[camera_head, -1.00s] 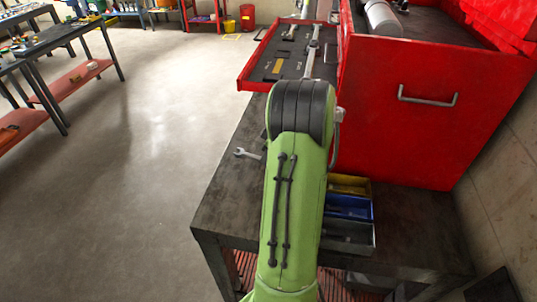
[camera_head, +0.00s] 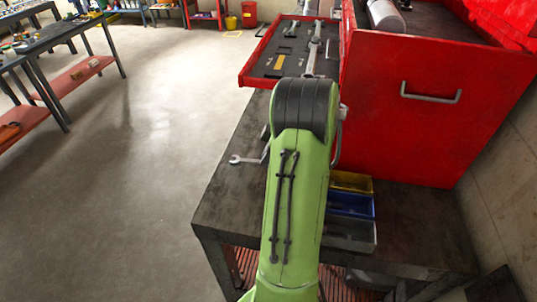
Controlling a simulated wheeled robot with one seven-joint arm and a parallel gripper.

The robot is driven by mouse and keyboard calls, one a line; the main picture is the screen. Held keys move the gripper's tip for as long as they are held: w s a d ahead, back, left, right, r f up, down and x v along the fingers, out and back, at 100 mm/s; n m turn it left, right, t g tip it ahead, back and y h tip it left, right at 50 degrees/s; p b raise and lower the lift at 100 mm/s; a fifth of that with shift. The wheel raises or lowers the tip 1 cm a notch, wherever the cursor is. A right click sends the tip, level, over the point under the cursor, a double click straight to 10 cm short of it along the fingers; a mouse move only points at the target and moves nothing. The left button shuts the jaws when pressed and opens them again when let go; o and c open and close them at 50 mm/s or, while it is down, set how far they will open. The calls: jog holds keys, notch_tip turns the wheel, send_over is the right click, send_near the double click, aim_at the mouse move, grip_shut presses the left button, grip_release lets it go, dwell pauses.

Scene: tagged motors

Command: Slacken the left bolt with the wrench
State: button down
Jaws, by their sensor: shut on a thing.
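A silver wrench (camera_head: 241,160) shows just left of my green arm, over the dark workbench top (camera_head: 222,205). Its head points left, and its other end is hidden behind my arm. I cannot tell whether it touches the bench. My gripper is hidden behind my own arm, so its hold on the wrench does not show. No bolt or motor can be made out. A small dark shape beside the arm, above the wrench, is too small to identify.
A red tool cabinet (camera_head: 400,130) stands on the right, with an open tool drawer (camera_head: 262,84) at the back. Yellow (camera_head: 352,182), blue (camera_head: 352,206) and grey (camera_head: 350,235) bins sit right of my arm.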

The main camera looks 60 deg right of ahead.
jog(key=shift+s+a+n, duration=0.15)
jog(key=shift+a+n, duration=0.15)
jog(key=shift+n, duration=0.2)
jog(key=shift+s+a+n+g+y, duration=0.3)
jog(key=shift+s+a+n+y, duration=0.2)
jog(key=shift+n, duration=0.6)
jog(key=shift+s+a+n+b, duration=0.3)
jog(key=shift+n+b, duration=0.1)
jog(key=shift+n, duration=0.2)
jog(key=shift+r+p, duration=0.65)
jog(key=shift+r, duration=0.15)
jog(key=shift+r+p, duration=0.9)
jog(key=shift+r, duration=0.1)
